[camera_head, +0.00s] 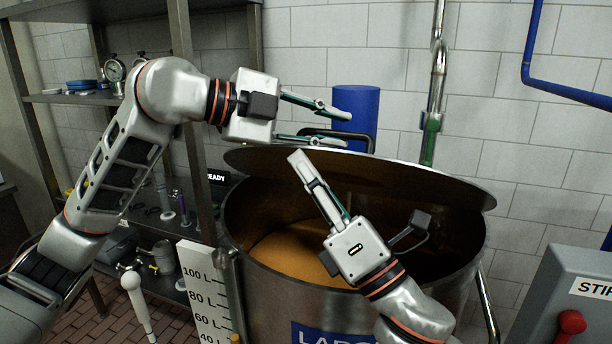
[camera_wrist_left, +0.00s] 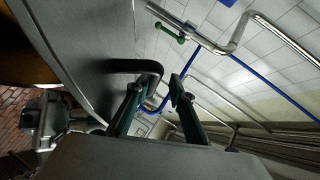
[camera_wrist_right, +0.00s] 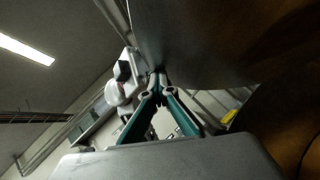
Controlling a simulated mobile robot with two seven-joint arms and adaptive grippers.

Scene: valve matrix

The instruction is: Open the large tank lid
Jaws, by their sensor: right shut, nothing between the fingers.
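The large steel tank (camera_head: 265,285) stands open at the front, with orange-brown contents inside. Its grey lid (camera_head: 430,183) is raised and tilted above the rim. The lid's black handle (camera_head: 310,131) stands on its far side, and also shows in the left wrist view (camera_wrist_left: 135,66). My left gripper (camera_head: 340,128) is open at this handle, with fingers apart beside the bar; I cannot tell if they touch it. My right gripper (camera_head: 298,158) is shut and empty, its tips at the lid's near edge, close to the underside (camera_wrist_right: 205,45). Exact contact is unclear.
A blue cylinder (camera_head: 357,105) and a steel pipe with a green part (camera_head: 431,123) stand behind the lid. A shelf rack (camera_head: 190,110) is at left. A grey box with a red knob (camera_head: 572,322) is at lower right. A level scale (camera_head: 202,290) stands beside the tank.

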